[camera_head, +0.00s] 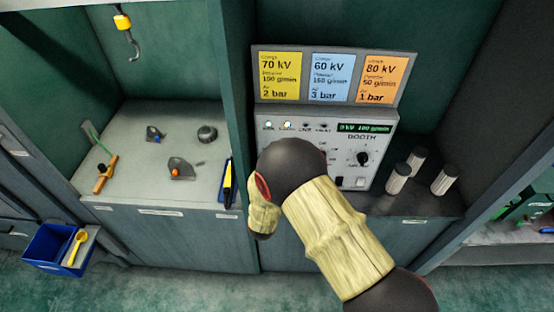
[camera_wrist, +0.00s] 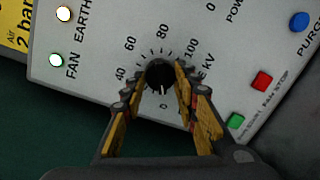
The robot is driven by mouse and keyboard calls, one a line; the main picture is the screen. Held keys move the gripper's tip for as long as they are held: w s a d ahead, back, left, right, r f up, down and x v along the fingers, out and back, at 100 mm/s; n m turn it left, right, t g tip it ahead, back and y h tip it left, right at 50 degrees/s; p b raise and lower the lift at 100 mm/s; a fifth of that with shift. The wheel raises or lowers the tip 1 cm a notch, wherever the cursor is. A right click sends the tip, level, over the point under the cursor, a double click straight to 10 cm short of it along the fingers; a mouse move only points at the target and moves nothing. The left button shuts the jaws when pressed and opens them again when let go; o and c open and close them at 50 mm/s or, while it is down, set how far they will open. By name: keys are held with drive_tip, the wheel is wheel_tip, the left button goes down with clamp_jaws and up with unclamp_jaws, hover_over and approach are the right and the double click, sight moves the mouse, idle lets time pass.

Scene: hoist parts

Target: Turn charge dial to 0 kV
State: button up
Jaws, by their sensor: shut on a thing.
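The charge dial (camera_wrist: 160,76) is a black knob on the light grey booth panel (camera_wrist: 225,72), with a kV scale around it. In the wrist view its white pointer mark points down towards the 0 of the scale. My gripper (camera_wrist: 158,88) is shut on the dial, one finger on each side. In the head view my arm covers the charge dial and my gripper's fingertips. The panel display (camera_head: 365,127) is lit green and appears to read 0 kV and 100 g/min.
Another black dial (camera_head: 363,159) is right of my arm. Three setting cards (camera_head: 331,77) stand above the panel. Several ribbed cylinders (camera_head: 419,158) stand at its right. Small parts lie on the left bench (camera_head: 140,120); a yellow hook (camera_head: 124,25) hangs above. A blue bin (camera_head: 45,245) is at lower left.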

idle(0.4)
drive_tip(key=o, duration=1.1)
drive_tip(key=shift+o, duration=0.3)
drive_tip(key=s+a, duration=0.2)
drive_tip(key=s, duration=0.9)
drive_tip(key=shift+s, duration=0.4)
drive_tip(key=shift+r, duration=0.1)
